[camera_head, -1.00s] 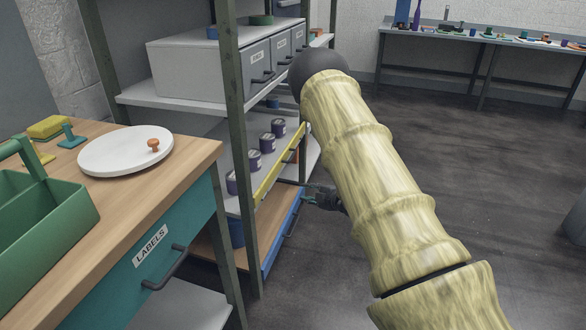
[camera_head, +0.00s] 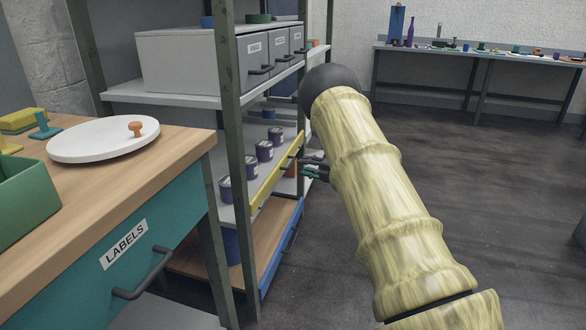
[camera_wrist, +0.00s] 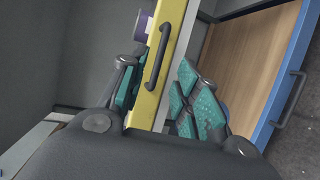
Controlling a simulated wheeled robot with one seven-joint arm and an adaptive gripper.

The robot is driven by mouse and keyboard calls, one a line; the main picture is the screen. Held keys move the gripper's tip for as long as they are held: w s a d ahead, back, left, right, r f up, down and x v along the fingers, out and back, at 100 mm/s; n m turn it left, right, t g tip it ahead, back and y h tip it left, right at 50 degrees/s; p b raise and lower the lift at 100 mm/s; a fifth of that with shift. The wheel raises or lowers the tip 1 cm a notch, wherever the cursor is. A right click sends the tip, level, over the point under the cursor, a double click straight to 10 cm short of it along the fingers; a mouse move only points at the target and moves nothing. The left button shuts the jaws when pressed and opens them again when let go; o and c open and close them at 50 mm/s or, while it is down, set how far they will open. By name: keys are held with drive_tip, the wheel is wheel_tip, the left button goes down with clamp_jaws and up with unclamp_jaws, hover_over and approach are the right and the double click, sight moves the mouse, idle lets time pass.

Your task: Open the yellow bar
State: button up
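The yellow bar (camera_head: 272,180) runs along the front edge of the middle shelf, with purple-labelled tins standing behind it. In the wrist view the yellow bar (camera_wrist: 173,45) rises steeply through the middle, and a dark handle (camera_wrist: 153,69) is fixed to its face. My gripper (camera_wrist: 158,66) is open. One teal-padded finger is on each side of the bar in that picture; contact cannot be told. In the head view my gripper (camera_head: 314,168) is beside the bar's far part, partly hidden by my arm.
Below is a wooden shelf with a blue front bar (camera_head: 270,268). Grey drawers (camera_head: 255,60) are above. A shelf post (camera_head: 237,170) stands at the near end. A workbench (camera_head: 175,150) with a white disc (camera_head: 85,142) is at left.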

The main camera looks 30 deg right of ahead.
drive_tip(key=b, duration=0.2)
approach(287, 164)
drive_tip(key=w+a, duration=0.1)
drive_tip(key=w+a+r, duration=0.1)
drive_tip(key=w+a, duration=0.1)
drive_tip(key=shift+w+a+r, duration=0.15)
drive_tip(key=shift+w+r, duration=0.05)
clamp_jaws()
